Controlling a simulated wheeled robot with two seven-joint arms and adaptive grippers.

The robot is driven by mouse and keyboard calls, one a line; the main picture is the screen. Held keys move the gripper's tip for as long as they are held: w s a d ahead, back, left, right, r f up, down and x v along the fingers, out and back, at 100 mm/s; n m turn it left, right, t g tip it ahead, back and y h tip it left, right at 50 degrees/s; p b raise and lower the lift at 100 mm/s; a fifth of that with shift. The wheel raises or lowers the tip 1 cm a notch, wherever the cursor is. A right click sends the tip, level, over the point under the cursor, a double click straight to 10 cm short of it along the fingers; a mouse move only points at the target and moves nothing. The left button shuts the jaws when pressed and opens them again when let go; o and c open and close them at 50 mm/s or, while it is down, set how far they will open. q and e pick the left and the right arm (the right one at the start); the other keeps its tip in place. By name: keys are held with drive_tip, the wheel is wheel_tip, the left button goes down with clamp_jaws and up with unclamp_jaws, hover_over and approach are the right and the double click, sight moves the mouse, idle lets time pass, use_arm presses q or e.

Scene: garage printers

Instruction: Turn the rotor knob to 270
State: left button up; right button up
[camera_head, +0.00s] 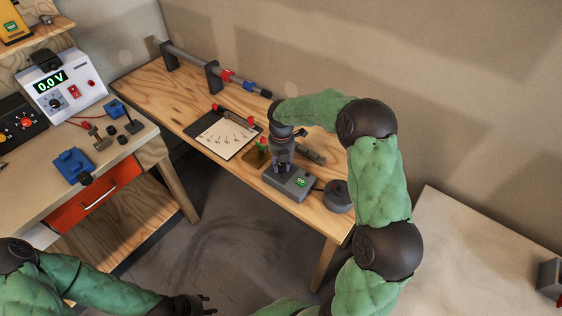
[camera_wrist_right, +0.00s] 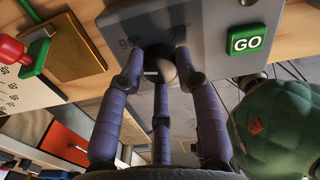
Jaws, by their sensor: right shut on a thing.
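The grey control box (camera_head: 296,190) with a green GO button (camera_head: 301,182) sits on the wooden table. In the right wrist view the box (camera_wrist_right: 215,20) carries a dark round rotor knob (camera_wrist_right: 166,72) with a short white mark on its left side. Degree labels show above it, upside-down or partly covered. My right gripper (camera_head: 282,168) points down onto the box. Its purple-grey fingers (camera_wrist_right: 160,85) are shut around the knob. The GO button also shows there (camera_wrist_right: 247,39). My left gripper (camera_head: 205,305) is low in the head view, away from the table, with its fingers apart and empty.
A round dark grey object (camera_head: 338,196) stands right of the box. A white chart plate (camera_head: 226,136) and a brass-coloured plate (camera_head: 256,158) lie left of it. A rail (camera_head: 212,77) runs along the back. A power supply (camera_head: 62,88) stands on the left bench.

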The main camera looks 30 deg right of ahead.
drive_tip(key=m, duration=0.2)
drive_tip(key=m+p, duration=0.1)
drive_tip(key=m, duration=0.1)
drive_tip(key=shift+w+d+r+m+p, duration=0.1)
drive_tip(key=shift+d+r+m+p, duration=0.1)
drive_tip(key=shift+m+p, duration=0.1)
drive_tip(key=m, duration=0.4)
drive_tip(key=shift+m+p, duration=0.3)
drive_tip(key=shift+p, duration=0.1)
drive_tip(key=m, duration=1)
drive_tip(key=shift+f+m, duration=0.1)
drive_tip(key=shift+m, duration=0.3)
drive_tip(key=m, duration=0.5)
drive_tip(key=shift+s+a+b, duration=0.1)
drive_tip(key=shift+s+b, duration=0.1)
drive_tip(key=shift+b, duration=0.15)
clamp_jaws()
drive_tip(key=m, duration=0.6)
drive_tip(key=shift+a+f+b, duration=0.1)
drive_tip(key=shift+f+b, duration=0.05)
drive_tip(key=shift+b, duration=0.25)
drive_tip(key=m+b, duration=0.1)
drive_tip(key=m, duration=0.4)
drive_tip(key=shift+a, duration=0.1)
drive_tip(key=m, duration=0.5)
drive_tip(key=shift+b, duration=0.35)
drive_tip(key=shift+a+m, duration=0.1)
drive_tip(key=shift+m, duration=0.3)
